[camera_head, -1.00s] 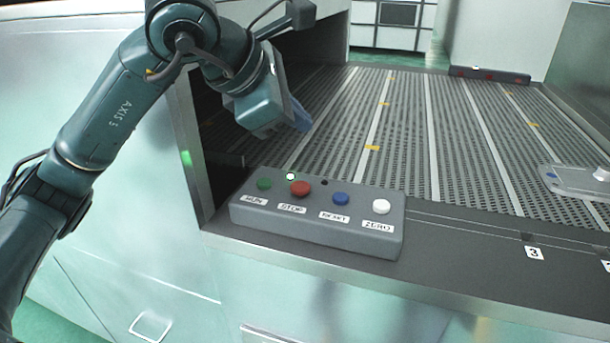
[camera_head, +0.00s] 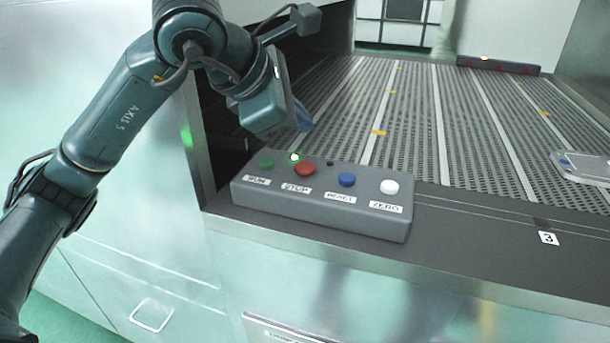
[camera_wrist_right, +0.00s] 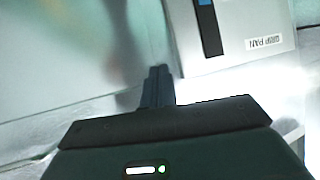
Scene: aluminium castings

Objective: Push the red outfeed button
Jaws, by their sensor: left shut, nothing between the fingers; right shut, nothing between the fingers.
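The red button (camera_head: 304,168) sits on a grey control box (camera_head: 320,208), above a label that reads STOP. A green button (camera_head: 267,162) is to its left, a blue button (camera_head: 347,179) and a white button (camera_head: 390,187) to its right. My left gripper (camera_head: 304,124) hangs above and behind the box in the head view, its bluish fingertips shut, empty and apart from the red button. My right gripper (camera_wrist_right: 158,84) shows in the right wrist view with its dark fingers together and empty, away from the box.
A small lit lamp (camera_head: 294,157) is behind the red button. A slatted conveyor bed (camera_head: 420,120) extends behind the box. A grey tray (camera_head: 590,168) lies at the right. In the right wrist view, a pale panel labelled DRIP PAN (camera_wrist_right: 240,22) is near the right fingers.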

